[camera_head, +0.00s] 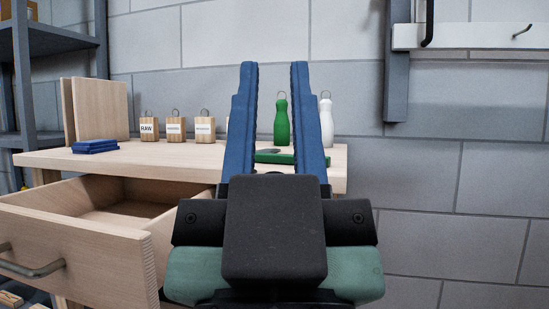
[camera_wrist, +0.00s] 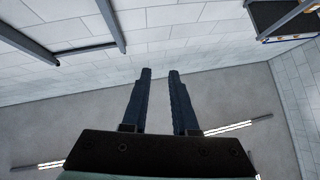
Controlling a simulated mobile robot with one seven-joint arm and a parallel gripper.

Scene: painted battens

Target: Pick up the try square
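I cannot pick out a try square for certain. A flat green item (camera_head: 275,158) with a greyish part lies on the wooden workbench (camera_head: 190,161), seen between my fingers and partly hidden by them; its exact shape is unclear. My gripper (camera_head: 274,66) is raised in front of the bench with its two blue fingers wide apart and nothing between them. The fingers also show apart and empty in the wrist view (camera_wrist: 160,72), against walls and a grey surface with light strips. No bench item shows there.
An open drawer (camera_head: 105,238) juts out at the left front. On the bench stand wooden labelled blocks (camera_head: 176,130), a green bottle-shaped item (camera_head: 282,122), a white one (camera_head: 326,124), blue pads (camera_head: 95,147) and upright boards (camera_head: 98,110). A grey shelf (camera_head: 50,85) is at left.

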